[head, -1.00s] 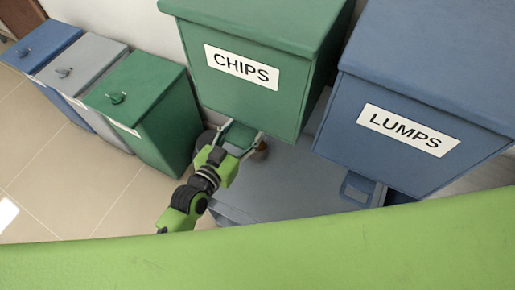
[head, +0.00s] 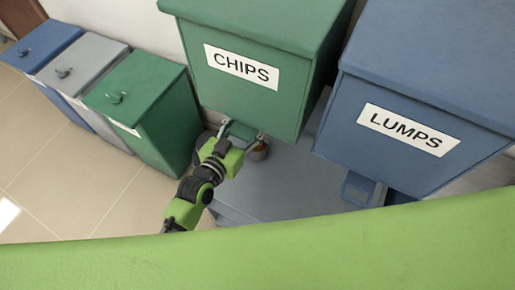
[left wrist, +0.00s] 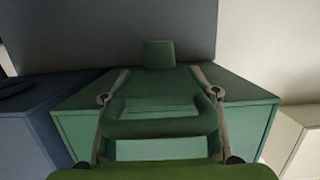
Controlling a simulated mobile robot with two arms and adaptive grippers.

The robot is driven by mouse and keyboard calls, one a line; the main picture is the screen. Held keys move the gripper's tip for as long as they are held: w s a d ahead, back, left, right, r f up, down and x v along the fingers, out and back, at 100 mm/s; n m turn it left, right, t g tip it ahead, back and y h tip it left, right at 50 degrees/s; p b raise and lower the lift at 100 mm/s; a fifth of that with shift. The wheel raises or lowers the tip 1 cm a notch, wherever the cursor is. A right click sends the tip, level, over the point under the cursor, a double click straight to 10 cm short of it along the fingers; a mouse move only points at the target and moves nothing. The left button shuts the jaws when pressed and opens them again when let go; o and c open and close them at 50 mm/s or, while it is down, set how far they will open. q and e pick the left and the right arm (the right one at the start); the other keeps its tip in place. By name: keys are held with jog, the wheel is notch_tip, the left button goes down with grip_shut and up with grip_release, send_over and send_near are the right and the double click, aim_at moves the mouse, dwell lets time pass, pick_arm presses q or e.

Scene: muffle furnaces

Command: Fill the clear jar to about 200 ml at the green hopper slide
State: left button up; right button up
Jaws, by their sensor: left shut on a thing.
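The green hopper (head: 245,95) marked CHIPS stands above a grey surface. Its green slide (head: 240,131) sticks out low at the front; in the left wrist view the slide handle (left wrist: 160,126) is a green loop. My left gripper (head: 240,136) is shut on this handle, with one finger at each side of it. A small jar (head: 259,153) with reddish-brown contents stands beneath the hopper, just right of my gripper. It is partly hidden and its fill level cannot be read. My right gripper is not in view.
A blue hopper (head: 420,80) marked LUMPS stands at the right, with its own blue slide handle (head: 358,188) below. Blue, grey and green lidded bins (head: 150,80) stand at the left. The grey surface (head: 290,190) in front of the jar is clear.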

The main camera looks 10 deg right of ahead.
pick_arm(q)
jog(key=shift+w+d+r, duration=0.1)
jog(key=shift+w+d, duration=0.05)
jog(key=shift+w, duration=0.1)
jog(key=o, duration=1.3)
jog(key=shift+w, duration=0.1)
jog(key=shift+c, duration=0.2)
jog(key=shift+d, duration=0.1)
jog(key=v, duration=1.2)
